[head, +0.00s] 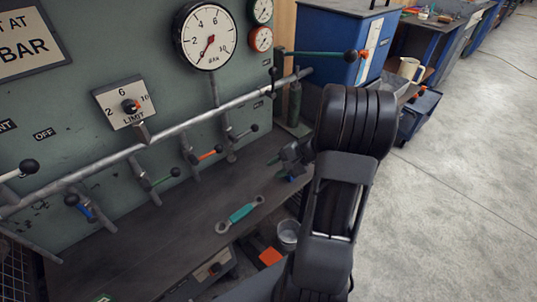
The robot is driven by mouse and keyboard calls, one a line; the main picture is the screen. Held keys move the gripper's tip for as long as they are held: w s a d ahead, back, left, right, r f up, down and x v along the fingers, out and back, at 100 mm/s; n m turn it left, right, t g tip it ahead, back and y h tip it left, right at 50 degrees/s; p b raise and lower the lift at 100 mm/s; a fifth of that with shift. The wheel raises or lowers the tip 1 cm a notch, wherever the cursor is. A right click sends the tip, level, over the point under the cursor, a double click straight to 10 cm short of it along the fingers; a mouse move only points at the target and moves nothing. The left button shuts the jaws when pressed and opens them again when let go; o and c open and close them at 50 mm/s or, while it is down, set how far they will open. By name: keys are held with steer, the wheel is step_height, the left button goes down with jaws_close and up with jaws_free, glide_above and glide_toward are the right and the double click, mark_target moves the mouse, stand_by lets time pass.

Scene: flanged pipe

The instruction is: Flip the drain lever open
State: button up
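Several small levers hang on branches below a grey pipe (150,150) across the green panel: a blue-marked lever (80,204), a green lever (163,180), an orange lever (208,154) and a black-knobbed lever (246,131). A white lever (17,172) with a black knob is at the far left. I cannot read which one is the drain lever.
A large pressure gauge (206,36) and a limit dial (126,103) are on the panel. A teal-handled wrench (240,212) lies on the dark bench (190,232). A metal bucket (287,235) stands below the bench edge. Open grey floor (465,180) lies to the right.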

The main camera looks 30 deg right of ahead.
steer(key=s+a+r+n+g+h+p, duration=0.2)
steer(key=s+a+r+n+h+p, duration=0.2)
steer(key=r, duration=0.4)
steer(key=s+a+r+n+g+h+p, duration=0.2)
steer(key=s+a+r+n+h+p, duration=0.2)
steer(key=r, duration=0.5)
steer(key=shift+s+a+n+p, duration=0.35)
steer(key=shift+s+p, duration=0.3)
steer(key=shift+p, duration=0.6)
steer(key=shift+f, duration=0.1)
steer(key=m+t+y+b, duration=0.8)
steer(key=t+b, duration=0.3)
steer(key=b, duration=1.1)
glide_toward(248, 133)
steer(key=b+x, duration=0.2)
steer(key=x, duration=0.8)
steer(key=shift+w+d+f, duration=0.1)
steer(key=shift+w, duration=0.15)
